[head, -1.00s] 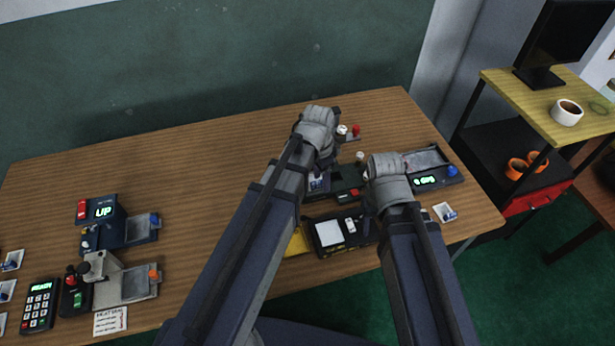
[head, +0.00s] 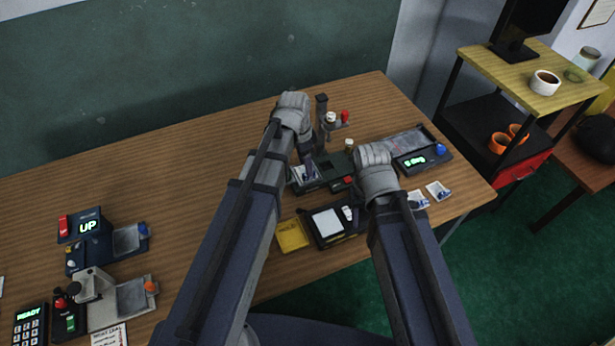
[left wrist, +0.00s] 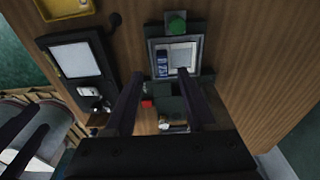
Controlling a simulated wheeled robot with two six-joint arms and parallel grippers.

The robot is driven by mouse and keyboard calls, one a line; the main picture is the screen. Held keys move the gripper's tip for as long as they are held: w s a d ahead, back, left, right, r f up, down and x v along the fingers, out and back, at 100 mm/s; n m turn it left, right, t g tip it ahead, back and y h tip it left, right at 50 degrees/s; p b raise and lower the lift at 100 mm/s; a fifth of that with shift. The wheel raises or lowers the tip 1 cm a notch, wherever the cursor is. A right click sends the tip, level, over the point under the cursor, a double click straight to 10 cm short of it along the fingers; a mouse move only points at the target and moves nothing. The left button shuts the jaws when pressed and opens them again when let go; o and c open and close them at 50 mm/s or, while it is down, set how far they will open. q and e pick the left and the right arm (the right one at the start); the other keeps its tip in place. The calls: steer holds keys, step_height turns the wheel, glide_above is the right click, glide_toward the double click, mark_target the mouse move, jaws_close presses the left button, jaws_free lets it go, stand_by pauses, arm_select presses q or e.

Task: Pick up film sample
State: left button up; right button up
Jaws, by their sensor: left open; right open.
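A small white-and-blue film sample (head: 304,174) lies in the tray of a dark device (head: 330,177) near the table's middle. In the left wrist view, the sample (left wrist: 181,56) sits inside the grey-framed tray. My left gripper (left wrist: 160,76) is open above it, with its dark fingers apart and one fingertip overlapping the sample in the picture. In the head view, my left gripper (head: 307,158) hangs down over the tray, partly hidden by its wrist. My right gripper's fingers are mostly hidden behind its wrist in the head view. Two similar white-and-blue samples (head: 438,190) lie at the right edge.
A black device with a white pad (head: 327,222) and a yellow pad (head: 292,235) are in front. A device with a green display (head: 421,160) is at right. A blue device showing "UP" (head: 88,228) and a keypad (head: 31,325) stand left. The table's middle left is clear.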

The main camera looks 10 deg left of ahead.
arm_select(q)
steer(key=shift+w+d+f+b, duration=0.15)
steer(key=shift+f+b, duration=0.7)
steer(key=shift+w+d+f+b, duration=0.1)
steer(key=shift+w+f+b, duration=0.05)
steer(key=shift+f+b, duration=0.75)
steer(key=shift+w+d+f+b, duration=0.15)
steer(key=shift+f+b, duration=0.7)
arm_select(e)
steer(key=shift+f, duration=2.6)
arm_select(q)
steer(key=shift+r, duration=0.1)
arm_select(e)
steer(key=shift+r, duration=0.1)
arm_select(q)
jaws_close()
